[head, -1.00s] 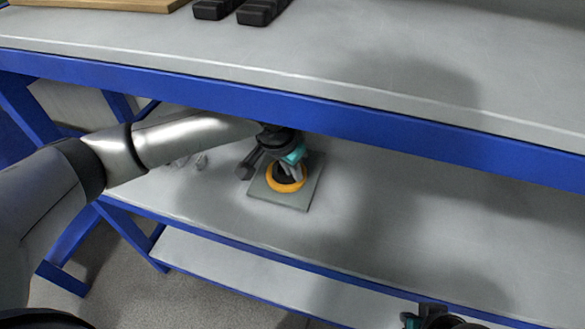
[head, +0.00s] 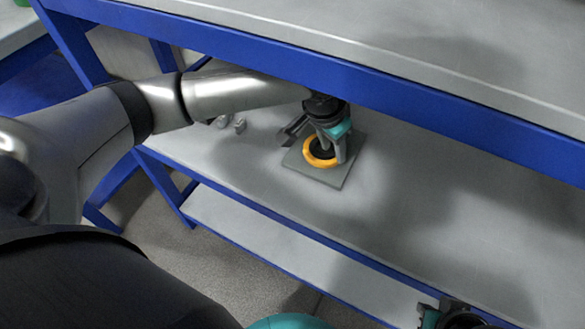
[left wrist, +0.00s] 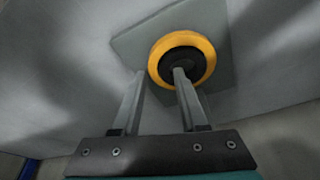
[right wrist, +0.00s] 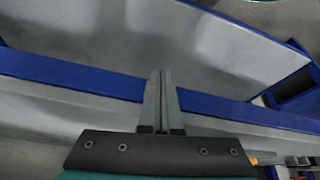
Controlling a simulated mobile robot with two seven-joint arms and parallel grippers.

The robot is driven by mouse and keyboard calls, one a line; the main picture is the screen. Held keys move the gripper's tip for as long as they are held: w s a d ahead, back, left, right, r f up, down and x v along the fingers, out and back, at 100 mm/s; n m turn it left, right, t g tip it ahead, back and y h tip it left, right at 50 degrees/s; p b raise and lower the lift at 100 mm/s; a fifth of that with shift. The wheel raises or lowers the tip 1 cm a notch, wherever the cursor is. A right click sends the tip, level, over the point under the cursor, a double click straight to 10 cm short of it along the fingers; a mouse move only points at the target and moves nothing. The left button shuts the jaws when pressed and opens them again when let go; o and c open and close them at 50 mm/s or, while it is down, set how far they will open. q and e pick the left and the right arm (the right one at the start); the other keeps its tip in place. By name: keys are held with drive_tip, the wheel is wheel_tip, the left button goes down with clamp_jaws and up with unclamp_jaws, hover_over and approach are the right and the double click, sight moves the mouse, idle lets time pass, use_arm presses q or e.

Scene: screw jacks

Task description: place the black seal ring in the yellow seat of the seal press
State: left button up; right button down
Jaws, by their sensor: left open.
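The seal press is a flat grey plate (head: 326,178) on the lower shelf, with a round yellow seat (head: 309,158) on it. In the left wrist view the yellow seat (left wrist: 205,48) surrounds a black round piece (left wrist: 184,57). It looks like the black seal ring lying inside the seat, but I cannot tell how deep it sits. My left gripper (head: 333,150) is open just above the seat. In the left wrist view one finger of the gripper (left wrist: 160,72) overlaps the black piece and the other is left of the seat. My right gripper (right wrist: 162,74) is shut and empty, away from the press.
Small grey pieces (head: 239,126) lie on the lower shelf left of the press. The shelf (head: 470,200) to the right is clear. Blue legs stand at the left.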

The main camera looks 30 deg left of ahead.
use_arm(q)
drive_tip(key=s+a+p, duration=0.1)
drive_tip(key=s, duration=0.2)
drive_tip(key=s+a+p, duration=0.2)
drive_tip(key=s, duration=0.1)
drive_tip(key=s+a+r+p, duration=0.1)
drive_tip(key=s, duration=0.3)
drive_tip(key=shift+a+r, duration=0.1)
drive_tip(key=shift+a, duration=0.2)
drive_tip(key=shift+s+a+p, duration=0.15)
drive_tip(key=shift+s+p, duration=0.15)
drive_tip(key=shift+s, duration=0.25)
use_arm(e)
wheel_tip(320, 180, down, 10)
drive_tip(key=s+g, duration=0.1)
drive_tip(key=s, duration=0.1)
drive_tip(key=shift+s+d+g, duration=0.2)
drive_tip(key=shift+s+g, duration=0.15)
drive_tip(key=shift+g, duration=0.05)
